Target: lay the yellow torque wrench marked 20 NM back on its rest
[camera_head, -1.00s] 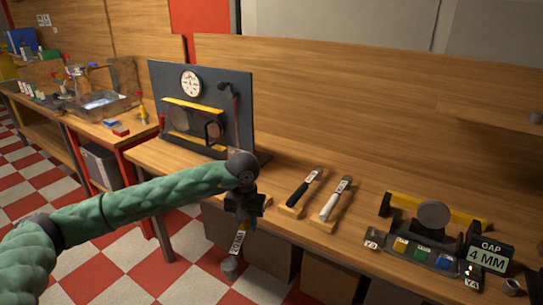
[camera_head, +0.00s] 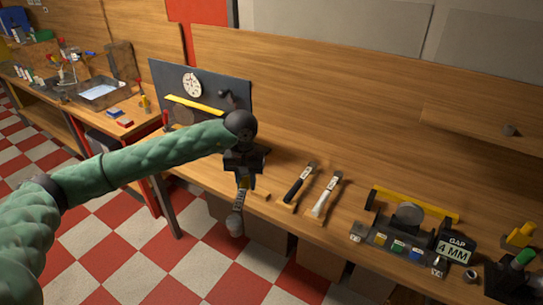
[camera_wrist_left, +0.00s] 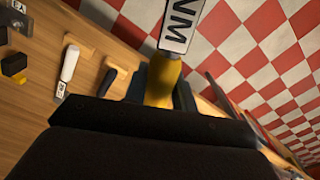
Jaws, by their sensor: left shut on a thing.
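My left gripper (camera_head: 243,172) is shut on the yellow torque wrench (camera_wrist_left: 160,80). The wrench hangs from the jaws, over the bench's front edge in the head view, with its round end (camera_head: 235,224) low. Its white label shows "NM" in the wrist view; the number is not readable. A small wooden block (camera_head: 262,195), partly hidden behind the gripper, seems to be an empty rest. To its right, a black-handled wrench (camera_head: 299,184) and a white-handled wrench (camera_head: 326,197) lie on wooden blocks. My right gripper is not in view.
A dark upright panel with a dial (camera_head: 192,84) stands behind the gripper. To the right are a fixture with a yellow bar (camera_head: 428,205) and a "GAP 4 MM" display (camera_head: 455,249). Bare bench top (camera_head: 290,150) lies behind the wrenches.

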